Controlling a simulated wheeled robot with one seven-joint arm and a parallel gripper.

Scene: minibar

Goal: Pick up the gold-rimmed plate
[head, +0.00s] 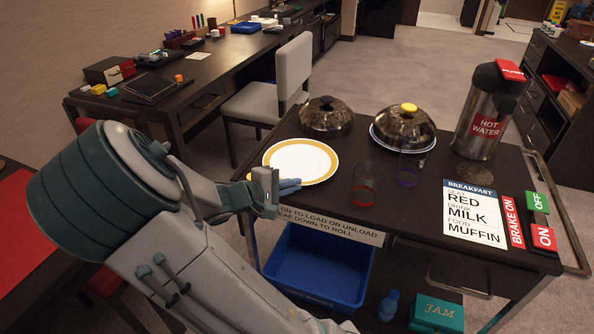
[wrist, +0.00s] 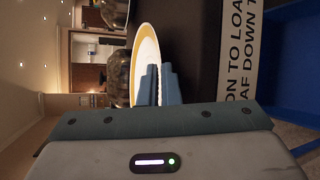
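The gold-rimmed plate (head: 301,158) is white with a broad yellow-gold band and looks flat at the left end of the dark trolley top (head: 380,212). In the wrist view the plate (wrist: 146,52) shows nearly edge-on, beyond the fingers. My gripper (head: 289,185) is at the plate's near rim. Its two blue fingers (wrist: 159,85) are close together with the rim appearing to run between them. The fingers hide that part of the rim. I cannot tell whether the plate touches the trolley.
Two dark glass domes (head: 327,116) (head: 403,128) stand behind the plate. Two clear glasses (head: 365,184) (head: 407,172), a hot water flask (head: 488,112) and a breakfast card (head: 474,215) are to the right. A blue bin (head: 318,262) hangs below the trolley's front edge.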

